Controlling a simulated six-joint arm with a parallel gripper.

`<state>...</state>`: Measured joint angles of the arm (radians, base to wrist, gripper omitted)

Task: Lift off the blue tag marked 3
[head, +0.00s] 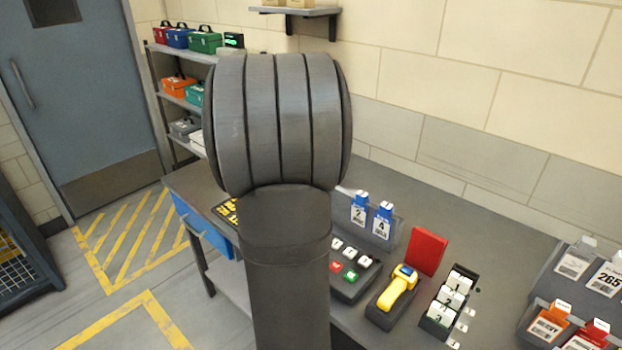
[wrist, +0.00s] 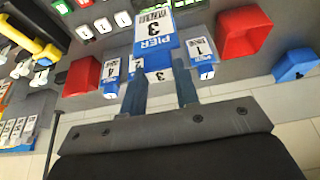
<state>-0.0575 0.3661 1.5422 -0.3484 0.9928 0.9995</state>
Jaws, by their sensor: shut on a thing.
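The blue tag marked 3 (wrist: 158,30) has a white PIER label and shows large at the top middle of the wrist view. My gripper (wrist: 159,76) has its two fingers at either side of the tag's top tab, shut on it. The tag looks nearer to the camera than its neighbours; whether it is clear of the rack I cannot tell. A blue tag marked 1 (wrist: 201,52) is to its right and one marked 4 (wrist: 110,72) to its left. In the head view, tags 2 (head: 359,209) and 4 (head: 382,222) stand in a grey rack; my arm hides my gripper and tag 3.
A red block (head: 427,251), a yellow handheld device (head: 399,288) and a keypad (head: 352,270) stand close by on the grey bench. Racks of orange and red tags (head: 549,322) are at the right. The wall is behind the bench.

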